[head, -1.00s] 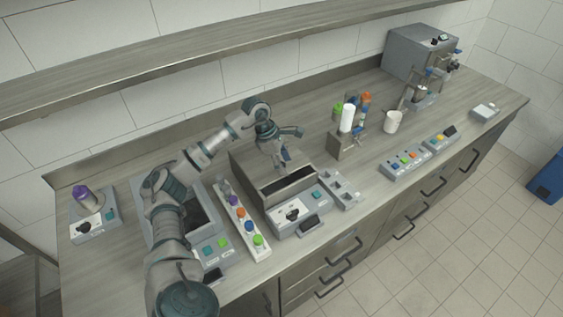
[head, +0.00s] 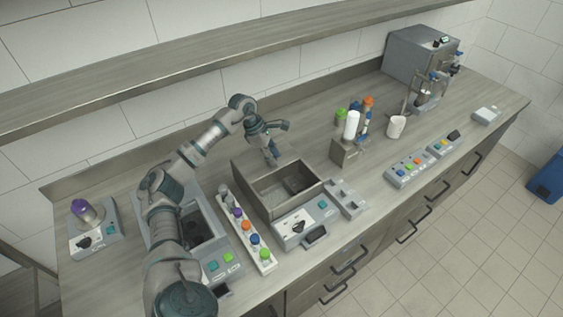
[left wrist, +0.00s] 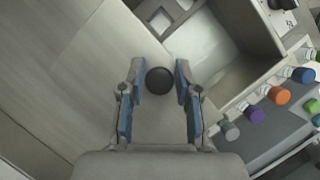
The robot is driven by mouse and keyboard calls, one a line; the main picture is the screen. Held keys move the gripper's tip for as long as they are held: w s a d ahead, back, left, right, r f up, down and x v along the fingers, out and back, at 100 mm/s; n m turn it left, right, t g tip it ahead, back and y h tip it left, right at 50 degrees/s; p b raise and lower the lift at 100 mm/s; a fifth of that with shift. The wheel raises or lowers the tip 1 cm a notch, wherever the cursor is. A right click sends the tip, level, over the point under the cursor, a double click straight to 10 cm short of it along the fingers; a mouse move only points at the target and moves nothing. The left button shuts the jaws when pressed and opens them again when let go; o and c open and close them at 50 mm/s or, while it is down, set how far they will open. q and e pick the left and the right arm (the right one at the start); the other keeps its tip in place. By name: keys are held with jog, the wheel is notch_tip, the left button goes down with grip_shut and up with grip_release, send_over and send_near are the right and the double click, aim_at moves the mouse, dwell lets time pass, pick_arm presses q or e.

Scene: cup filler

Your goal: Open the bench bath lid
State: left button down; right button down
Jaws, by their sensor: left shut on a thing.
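The bench bath (head: 250,195) is a grey metal box in the middle of the counter, and its top is open to the inside. The bath (left wrist: 215,50) also shows at the top of the left wrist view, with its opening uncovered. My left gripper (head: 272,162) is over the bath's back side in the head view. In the left wrist view, my left gripper (left wrist: 159,72) has its fingers shut on a round black knob (left wrist: 160,81) beside the opening. The lid's outline is hard to tell from the counter. My right gripper is in neither view.
A rack with coloured caps (head: 246,226) stands left of the bath, and a second open bath (head: 203,228) is partly behind my arm. A bottle holder (head: 345,150) and a white cup (head: 396,127) stand to the right. A shelf (head: 230,60) runs above the counter.

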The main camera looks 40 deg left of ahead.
aim_at(266, 163)
pick_arm(q)
jog(key=shift+s+a+f, duration=0.2)
jog(key=shift+a+f, duration=0.2)
jog(key=shift+a, duration=0.2)
jog(key=shift+s+a+f, duration=0.2)
jog(key=shift+a+f, duration=0.15)
jog(key=shift+a, duration=0.2)
jog(key=shift+s+a+r, duration=0.1)
jog(key=shift+s+a, duration=0.05)
jog(key=shift+d+r, duration=0.25)
jog(key=shift+d, duration=0.55)
jog(key=shift+d+r, duration=0.2)
jog(key=shift+d, duration=0.1)
jog(key=c, duration=0.8)
grip_release()
jog(key=shift+d+r, duration=0.1)
jog(key=shift+r, duration=0.05)
jog(key=shift+w+a+f, duration=0.25)
jog(key=shift+w+a, duration=0.05)
jog(key=shift+a, duration=0.2)
jog(key=shift+a+r, duration=0.15)
jog(key=shift+a, duration=0.05)
jog(key=v, duration=1.1)
jog(key=shift+r, duration=0.3)
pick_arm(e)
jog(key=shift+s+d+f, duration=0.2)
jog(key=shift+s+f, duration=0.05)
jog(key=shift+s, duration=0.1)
